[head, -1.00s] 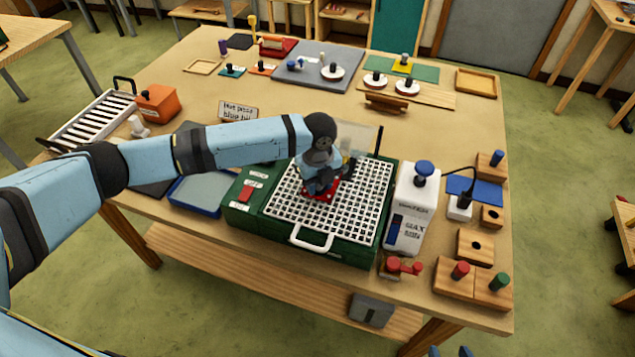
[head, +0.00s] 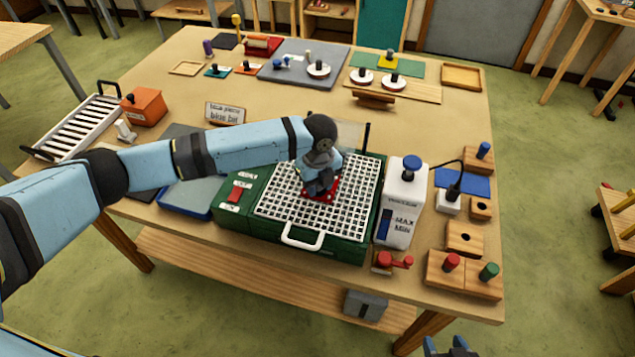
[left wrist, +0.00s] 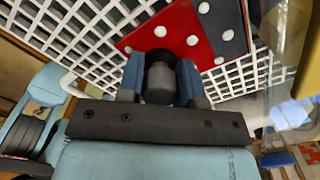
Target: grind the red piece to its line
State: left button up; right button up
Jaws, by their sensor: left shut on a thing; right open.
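The red piece (left wrist: 218,25), a flat red plate with white dots, lies on the white grid (head: 274,208) of the green grinder (head: 233,212). It also shows in the head view (head: 322,199), mostly hidden under my left gripper. My left gripper (head: 321,188) is shut on the black knob (left wrist: 158,78) on top of the red piece. My right gripper (head: 450,348) is open and empty at the bottom edge of the head view, below the table's front edge.
A clear upright shield (head: 352,134) stands behind the grid. A blue tray (head: 184,198) lies on the left.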

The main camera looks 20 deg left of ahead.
pick_arm(q)
jog(key=shift+d, duration=0.1)
jog(key=shift+w+d+r, duration=0.1)
jog(key=shift+d, duration=1.2)
jog(key=shift+a, duration=0.15)
jog(key=shift+a+p, duration=0.3)
jog(key=shift+a, duration=1)
jog(key=shift+a, duration=0.15)
jog(key=shift+w+a, duration=0.1)
jog(key=shift+a, duration=1.15)
jog(key=shift+d, duration=0.2)
